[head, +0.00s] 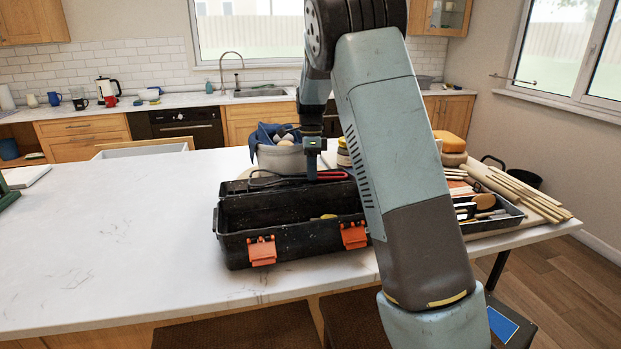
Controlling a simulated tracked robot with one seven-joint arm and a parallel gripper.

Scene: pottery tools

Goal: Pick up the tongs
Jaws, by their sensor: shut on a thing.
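The tongs (333,175) show as a red handle to the right of my fingertips, with thin dark metal running left of them. They lie roughly level above the back part of the black toolbox (290,241). My gripper (311,177) points down and is shut on the tongs near the red part. The fingers hide part of the tongs, and my arm stands in front of the area just to the right. I cannot tell whether the tongs touch the toolbox's back edge.
The open toolbox has two orange latches and a small item inside. Behind it stands a grey bucket (281,160) with a blue cloth (266,137). To the right are a dark tray (492,222) of tools and several wooden sticks (526,190). The counter's left side is mostly clear.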

